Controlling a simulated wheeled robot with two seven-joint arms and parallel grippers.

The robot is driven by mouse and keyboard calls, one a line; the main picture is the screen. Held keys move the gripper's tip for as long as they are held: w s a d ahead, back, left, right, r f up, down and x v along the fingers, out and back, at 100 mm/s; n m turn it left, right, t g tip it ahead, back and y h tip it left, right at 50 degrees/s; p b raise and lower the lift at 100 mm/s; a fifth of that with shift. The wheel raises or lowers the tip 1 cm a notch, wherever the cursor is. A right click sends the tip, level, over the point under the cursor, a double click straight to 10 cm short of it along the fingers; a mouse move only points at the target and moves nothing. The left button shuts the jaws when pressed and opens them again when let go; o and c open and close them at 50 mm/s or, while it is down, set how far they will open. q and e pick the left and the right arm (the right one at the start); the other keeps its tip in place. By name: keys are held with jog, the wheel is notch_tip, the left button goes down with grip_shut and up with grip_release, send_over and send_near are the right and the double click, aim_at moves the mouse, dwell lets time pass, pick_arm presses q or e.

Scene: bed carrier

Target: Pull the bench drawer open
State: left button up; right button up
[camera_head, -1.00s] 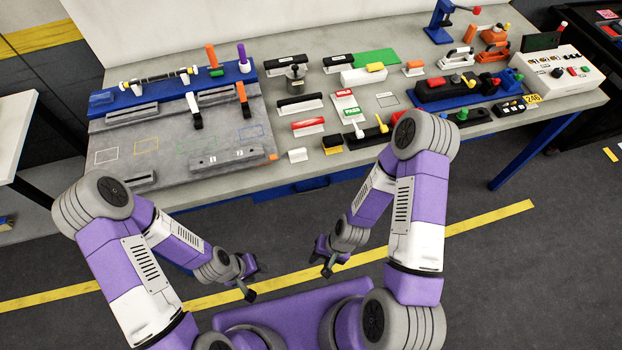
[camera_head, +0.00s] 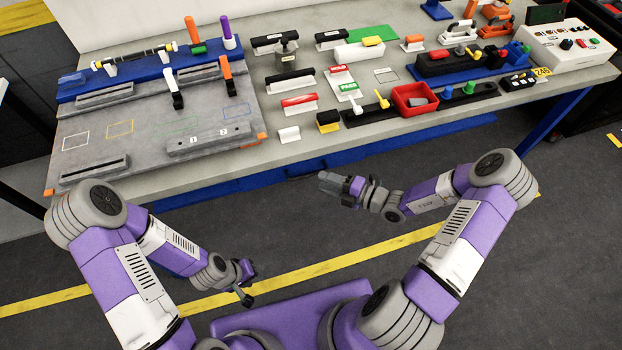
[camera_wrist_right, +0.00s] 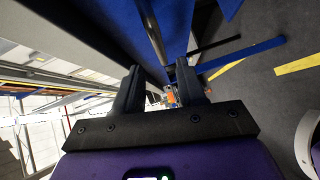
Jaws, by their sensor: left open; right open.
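The bench drawer has a blue front (camera_head: 255,181) under the front edge of the grey workbench. A dark handle (camera_head: 305,171) shows on it, small and hard to make out. My right gripper (camera_head: 328,182) is open and empty, just in front of the drawer near the handle, pointing left along the bench front. In the right wrist view its two dark fingers (camera_wrist_right: 161,88) stand apart, with a blue panel (camera_wrist_right: 110,25) beyond them. I cannot tell whether they touch anything. My left gripper (camera_head: 247,285) is open and empty, low over the floor, away from the bench.
The bench top (camera_head: 370,140) carries several tools, a red bin (camera_head: 413,99), a grey fixture board (camera_head: 150,130) and a white control box (camera_head: 570,47). A blue bench leg (camera_head: 550,128) stands at the right. The floor before the bench is clear, with a yellow line (camera_head: 370,258).

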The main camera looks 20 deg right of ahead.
aim_at(309, 176)
jog(key=b+x, duration=0.1)
jog(key=x, duration=0.4)
jog(key=shift+w+a+f, duration=0.1)
jog(key=shift+w+a, duration=0.05)
jog(key=shift+a, duration=0.1)
grip_shut()
